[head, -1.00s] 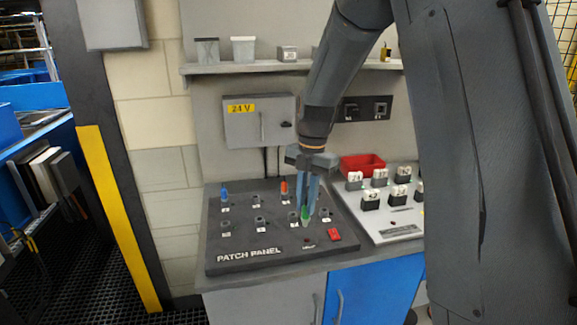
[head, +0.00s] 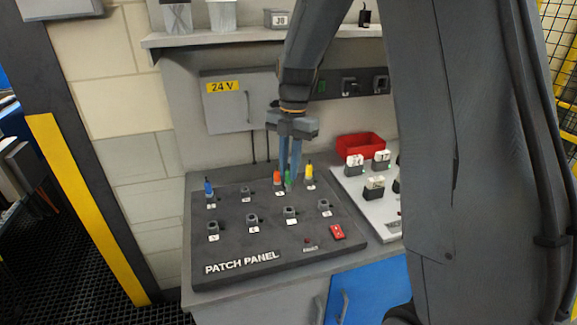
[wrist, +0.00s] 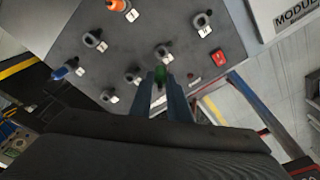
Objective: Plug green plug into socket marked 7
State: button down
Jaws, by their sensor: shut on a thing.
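My gripper (head: 289,182) is shut on the green plug (head: 288,179) and holds it upright, apparently above the dark patch panel (head: 232,248). The green plug also shows between the fingertips in the wrist view (wrist: 160,76), just short of a front-row socket (wrist: 163,54). In the head view it overlaps the back row, between the orange plug (head: 277,178) and the yellow plug (head: 309,171). The front row shows empty sockets, including one third from left (head: 291,213). The socket labels are too small to read, so I cannot tell which is marked 7.
A blue plug (head: 208,187) stands at the panel's back left. A red switch (head: 337,232) is at the front right. To the right are a module board (head: 387,228) and a red bin (head: 360,145). A 24 V box (head: 228,105) hangs behind.

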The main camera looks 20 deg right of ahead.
aim_at(289, 182)
jog(key=shift+f+b, duration=1.35)
jog(key=shift+f, duration=1.55)
jog(key=shift+f+b, duration=0.35)
jog(key=shift+f, duration=1.2)
jog(key=c, duration=1.6)
grip_release()
jog(key=shift+w+d+r+b, duration=0.1)
jog(key=shift+r+b, duration=0.3)
jog(key=shift+r, duration=0.9)
jog(key=shift+w+d+r+b, duration=0.15)
jog(key=shift+r+b, duration=0.3)
jog(key=shift+r, duration=0.85)
jog(key=shift+w+d+r+b, duration=0.1)
jog(key=shift+r+b, duration=0.3)
jog(key=shift+r, duration=0.9)
